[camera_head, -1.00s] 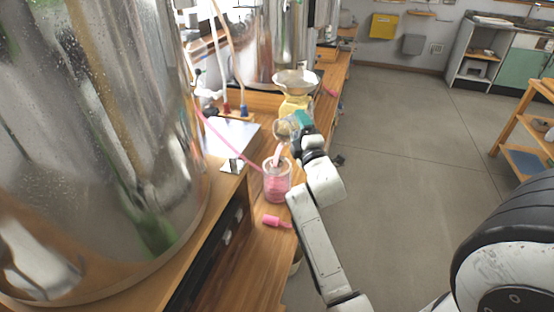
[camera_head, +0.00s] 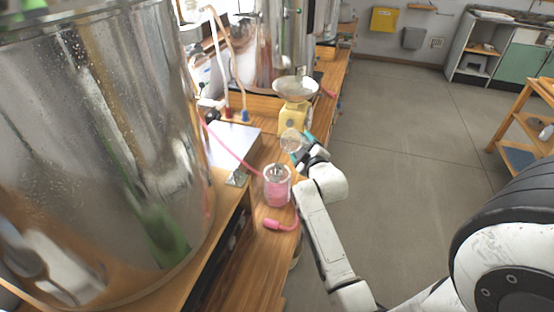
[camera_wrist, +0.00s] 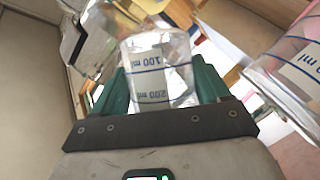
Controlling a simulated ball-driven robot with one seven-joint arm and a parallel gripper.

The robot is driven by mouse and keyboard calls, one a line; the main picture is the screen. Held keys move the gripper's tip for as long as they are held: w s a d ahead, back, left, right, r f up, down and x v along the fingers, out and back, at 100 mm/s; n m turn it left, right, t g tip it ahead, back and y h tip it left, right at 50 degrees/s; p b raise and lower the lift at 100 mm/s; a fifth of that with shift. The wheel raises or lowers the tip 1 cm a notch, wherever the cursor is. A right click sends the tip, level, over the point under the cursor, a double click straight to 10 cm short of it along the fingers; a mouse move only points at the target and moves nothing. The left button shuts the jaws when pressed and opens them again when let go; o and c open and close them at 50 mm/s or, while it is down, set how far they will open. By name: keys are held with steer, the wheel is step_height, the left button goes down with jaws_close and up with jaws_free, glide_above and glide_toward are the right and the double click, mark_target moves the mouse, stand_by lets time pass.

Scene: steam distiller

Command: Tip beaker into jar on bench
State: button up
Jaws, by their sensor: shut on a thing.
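A clear glass beaker (camera_head: 293,140) is held in my gripper (camera_head: 303,143) above the bench, just beyond the jar. In the wrist view the beaker (camera_wrist: 160,75), with blue 100 ml and 200 ml marks, sits between my green fingers, which are shut on it. It looks clear, with no pink visible in it. The glass jar (camera_head: 277,187) stands upright on the bench, with pink liquid inside. Part of the jar also shows at the right of the wrist view (camera_wrist: 296,75). The beaker is apart from the jar, and its exact tilt is hard to tell.
A yellow scale (camera_head: 293,120) with a metal pan stands just behind the beaker. A large steel vessel (camera_head: 110,150) fills the left. A pink tube (camera_head: 235,154) runs towards the jar. A pink object (camera_head: 272,224) lies in front of the jar. Open floor is to the right.

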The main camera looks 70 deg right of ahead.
steer(key=shift+f+m+y+p, duration=0.1)
steer(key=shift+m+y+p, duration=0.3)
steer(key=shift+m+p, duration=0.35)
steer(key=shift+s+d+f+m+y+p, duration=0.15)
steer(key=shift+d+f+m+y+p, duration=0.15)
steer(key=shift+f+m+y+p, duration=0.25)
steer(key=shift+s+d+f+m+y+b, duration=0.25)
steer(key=shift+d+f+m+y, duration=0.15)
steer(key=shift+d+f+m, duration=0.15)
steer(key=shift+s+d+f+m+y+b, duration=0.2)
steer(key=shift+d+f+m+y, duration=0.15)
steer(key=shift+d+f+m, duration=0.15)
steer(key=shift+s+d+f+m+y, duration=0.35)
steer(key=shift+d+f+m+y, duration=0.3)
steer(key=shift+m+y, duration=0.4)
